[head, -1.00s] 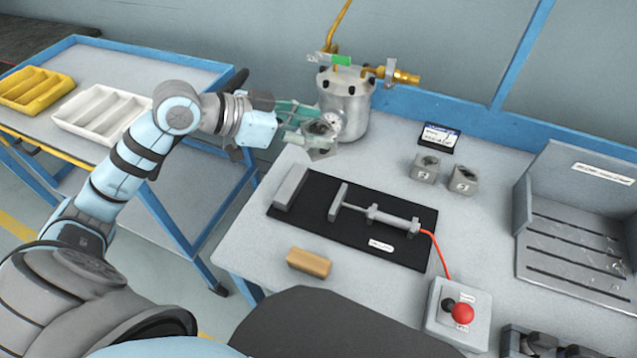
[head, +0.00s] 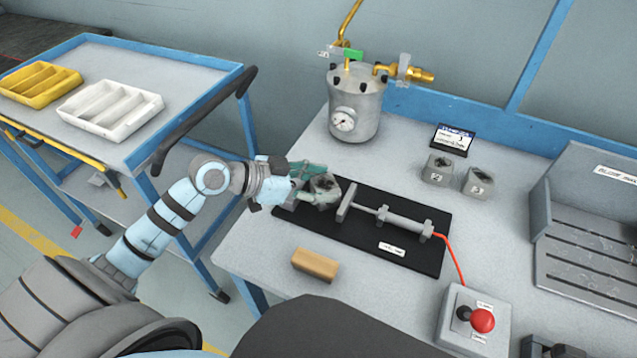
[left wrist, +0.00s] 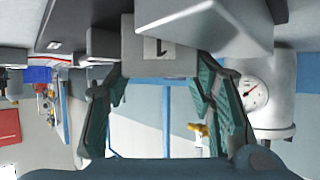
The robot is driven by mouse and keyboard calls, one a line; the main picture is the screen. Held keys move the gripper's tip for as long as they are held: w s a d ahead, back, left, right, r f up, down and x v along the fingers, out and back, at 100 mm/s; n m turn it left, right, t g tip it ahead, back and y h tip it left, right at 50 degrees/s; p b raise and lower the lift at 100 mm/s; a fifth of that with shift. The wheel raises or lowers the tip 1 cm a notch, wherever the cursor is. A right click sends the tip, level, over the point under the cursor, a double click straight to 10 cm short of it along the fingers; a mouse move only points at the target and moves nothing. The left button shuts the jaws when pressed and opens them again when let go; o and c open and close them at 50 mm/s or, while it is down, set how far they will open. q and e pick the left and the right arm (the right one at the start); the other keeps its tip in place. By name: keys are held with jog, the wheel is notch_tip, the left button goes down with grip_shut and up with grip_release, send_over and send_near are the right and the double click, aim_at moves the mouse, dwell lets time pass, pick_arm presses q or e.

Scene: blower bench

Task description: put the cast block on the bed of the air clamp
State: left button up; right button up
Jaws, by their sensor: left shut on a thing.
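The grey cast block (head: 325,191) has a dark, rough hollow in its top. My left gripper (head: 312,184) is shut on it and holds it over the left part of the air clamp's bed, between the fixed jaw and the moving jaw (head: 347,203). The air clamp has a black base (head: 400,256) and a cylinder (head: 405,224). The fixed jaw is mostly hidden behind my gripper. In the left wrist view the block (left wrist: 158,52) shows a label with a 1 between the green fingers (left wrist: 160,100). Whether it touches the bed I cannot tell. My right gripper is not in view.
Two similar blocks, 2 (head: 437,170) and 3 (head: 477,182), stand at the back right. A pressure pot (head: 356,105) stands behind the clamp. A wooden block (head: 315,265) lies in front. A valve box (head: 474,318) with a red knob is at the front right.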

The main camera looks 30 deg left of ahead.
pick_arm(q)
jog(key=o, duration=1.2)
jog(key=shift+a+r, duration=0.1)
jog(key=shift+r, duration=0.15)
jog(key=p+v, duration=0.2)
jog(key=v, duration=0.3)
jog(key=shift+s+a, duration=0.2)
jog(key=shift+s, duration=0.15)
jog(key=p+v, duration=0.6)
jog(key=p, duration=0.2)
